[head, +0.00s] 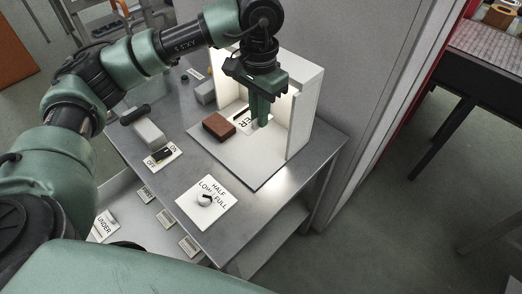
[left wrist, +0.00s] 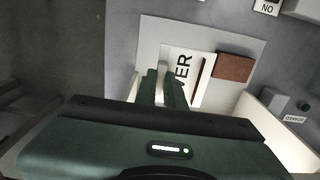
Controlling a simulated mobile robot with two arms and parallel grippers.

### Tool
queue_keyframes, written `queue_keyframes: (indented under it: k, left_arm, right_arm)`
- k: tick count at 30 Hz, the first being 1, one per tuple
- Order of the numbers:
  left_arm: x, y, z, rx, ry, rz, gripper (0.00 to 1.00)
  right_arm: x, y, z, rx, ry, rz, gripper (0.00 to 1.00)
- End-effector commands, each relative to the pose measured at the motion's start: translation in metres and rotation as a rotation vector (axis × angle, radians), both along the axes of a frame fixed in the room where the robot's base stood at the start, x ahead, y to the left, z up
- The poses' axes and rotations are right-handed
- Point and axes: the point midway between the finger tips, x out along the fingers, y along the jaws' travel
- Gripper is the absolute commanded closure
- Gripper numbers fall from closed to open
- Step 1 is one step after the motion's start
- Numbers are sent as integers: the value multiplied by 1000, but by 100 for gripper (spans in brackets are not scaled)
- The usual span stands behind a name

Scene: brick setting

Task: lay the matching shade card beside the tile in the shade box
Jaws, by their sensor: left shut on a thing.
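The shade box (head: 304,113) is a white open-fronted box on the metal table, lit inside. The tile (head: 218,126) is a red-brown block lying on its pale floor; it also shows in the left wrist view (left wrist: 234,68). A white shade card (head: 244,127) with a dark brown stripe and the letters "ER" showing is beside the tile. My left gripper (head: 261,112) points down inside the box, shut on the card (left wrist: 184,68) at its edge. The fingers hide part of the lettering. I cannot tell whether the card touches the floor. My right gripper is out of view.
An OFF/ON switch plate (head: 163,157) and a LOW/HALF/FULL dial plate (head: 208,202) are on the table in front of the box. Grey blocks stand at its left. Several labels and an "UNDER" card (head: 103,226) are lower, at the left. The box walls stand close to my gripper.

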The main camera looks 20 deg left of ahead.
Motion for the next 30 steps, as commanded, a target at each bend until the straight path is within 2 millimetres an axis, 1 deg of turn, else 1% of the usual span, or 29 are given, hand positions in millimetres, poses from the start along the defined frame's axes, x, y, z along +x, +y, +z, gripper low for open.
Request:
queue_keyframes:
  k: [1, 6, 10, 13, 19, 25, 27, 30]
  left_arm:
    - [-1, 1, -13, 1, 6, 1, 100]
    - [-2, 1, -58, 2, 5, 1, 100]
    - [-1, 0, -85, 1, 4, 3, 100]
    - [0, 0, -97, -1, 1, 2, 100]
    - [0, 0, -111, -1, 1, 2, 100]
    - [0, 0, -140, 0, 1, 3, 100]
    - [0, 0, -145, 0, 0, 3, 100]
    - [0, 0, -145, 0, -1, 2, 100]
  right_arm:
    - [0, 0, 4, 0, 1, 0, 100]
    - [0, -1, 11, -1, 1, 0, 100]
    - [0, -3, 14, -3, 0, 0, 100]
    - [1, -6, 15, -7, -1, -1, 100]
    - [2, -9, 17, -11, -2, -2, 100]
    - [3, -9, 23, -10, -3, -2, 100]
    - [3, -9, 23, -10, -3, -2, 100]
    - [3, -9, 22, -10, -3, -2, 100]
